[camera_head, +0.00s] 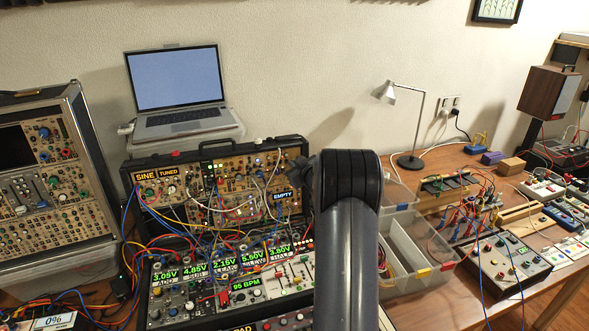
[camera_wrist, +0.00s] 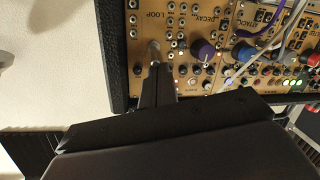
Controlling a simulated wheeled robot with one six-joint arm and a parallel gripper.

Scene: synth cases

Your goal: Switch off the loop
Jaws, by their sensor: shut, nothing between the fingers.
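The label LOOP (camera_wrist: 154,14) is on a tan synth panel at the top of the wrist view. Below the label, a small metal toggle switch (camera_wrist: 153,47) shows just past my fingertips; which way it is tipped is too small to tell. My gripper (camera_wrist: 156,70) is shut and empty, its fingertips close to the switch; whether they touch it cannot be told. In the head view my gripper (camera_head: 298,170) is a dark shape at the right end of the upper synth case (camera_head: 206,148), partly hidden by my arm.
Right of the switch in the wrist view are a purple knob (camera_wrist: 206,49), jacks and several patch cables (camera_wrist: 260,45). The head view shows a laptop (camera_head: 176,90) behind the case and a clear plastic bin (camera_head: 420,250) right of my arm. Many cables cross the lower case.

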